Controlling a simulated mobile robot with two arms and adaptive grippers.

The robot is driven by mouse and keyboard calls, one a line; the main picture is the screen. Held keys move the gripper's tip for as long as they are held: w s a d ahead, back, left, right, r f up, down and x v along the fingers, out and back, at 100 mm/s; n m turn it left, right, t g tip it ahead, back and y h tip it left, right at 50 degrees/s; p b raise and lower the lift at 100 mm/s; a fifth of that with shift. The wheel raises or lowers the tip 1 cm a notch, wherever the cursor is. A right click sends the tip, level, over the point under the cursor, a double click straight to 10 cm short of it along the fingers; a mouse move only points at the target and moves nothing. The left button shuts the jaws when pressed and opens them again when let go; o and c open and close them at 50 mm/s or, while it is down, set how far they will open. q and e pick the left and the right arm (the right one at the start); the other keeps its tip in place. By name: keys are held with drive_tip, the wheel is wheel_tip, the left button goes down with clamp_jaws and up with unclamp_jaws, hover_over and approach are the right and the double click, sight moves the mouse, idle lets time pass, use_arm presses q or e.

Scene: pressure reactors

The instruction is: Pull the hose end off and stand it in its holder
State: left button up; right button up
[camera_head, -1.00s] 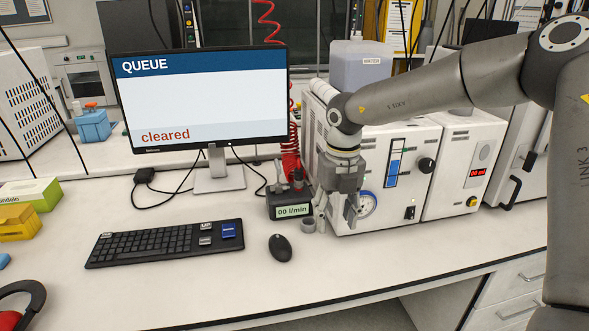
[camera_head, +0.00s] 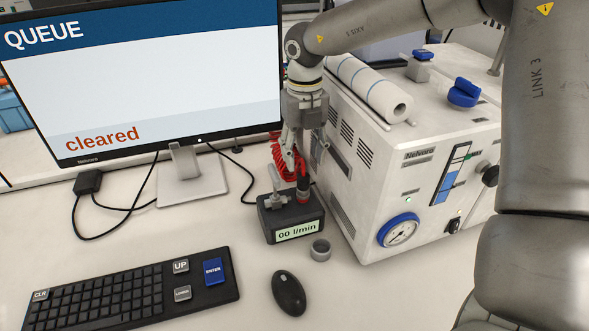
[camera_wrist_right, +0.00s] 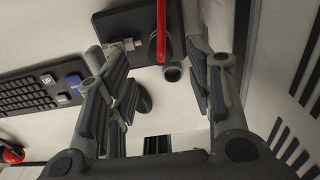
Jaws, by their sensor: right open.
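The hose end (camera_head: 303,188), black with a red band, stands upright on the dark flow meter box (camera_head: 268,228), whose display reads 00 l/min. The red coiled hose (camera_head: 281,158) runs up behind it; in the right wrist view the red hose (camera_wrist_right: 161,32) lies between the finger lines. A small grey ring-shaped cup (camera_head: 320,250), probably the holder, stands empty on the bench just right of the box. My right gripper (camera_head: 303,160) is open, pointing down just above the hose end; I cannot tell whether it touches. My left gripper is out of view.
The white reactor cabinet (camera_head: 370,170) with a blue-rimmed gauge stands close on the right. A monitor (camera_head: 140,80) stands at the left, a keyboard (camera_head: 120,290) and a mouse (camera_head: 289,293) in front. Bench right of the mouse is clear.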

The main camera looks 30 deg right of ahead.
sight(304, 175)
drive_tip(key=shift+s+r, duration=0.15)
drive_tip(key=shift+s+a, duration=0.1)
drive_tip(key=shift+s, duration=0.1)
drive_tip(key=shift+w+f+b, duration=0.1)
drive_tip(key=shift+f+b, duration=0.2)
drive_tip(key=shift+f, duration=0.4)
wheel_tip(304, 175, down, 3)
drive_tip(key=shift+f+b, duration=0.1)
drive_tip(key=shift+b, duration=0.5)
wheel_tip(304, 175, down, 4)
drive_tip(key=b, duration=0.4)
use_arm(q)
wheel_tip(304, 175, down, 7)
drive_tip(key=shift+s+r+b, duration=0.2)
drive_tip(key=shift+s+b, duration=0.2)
use_arm(e)
drive_tip(key=shift+f, duration=0.2)
use_arm(q)
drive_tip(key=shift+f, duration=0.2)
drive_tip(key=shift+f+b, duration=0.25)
drive_tip(key=shift+b, duration=0.15)
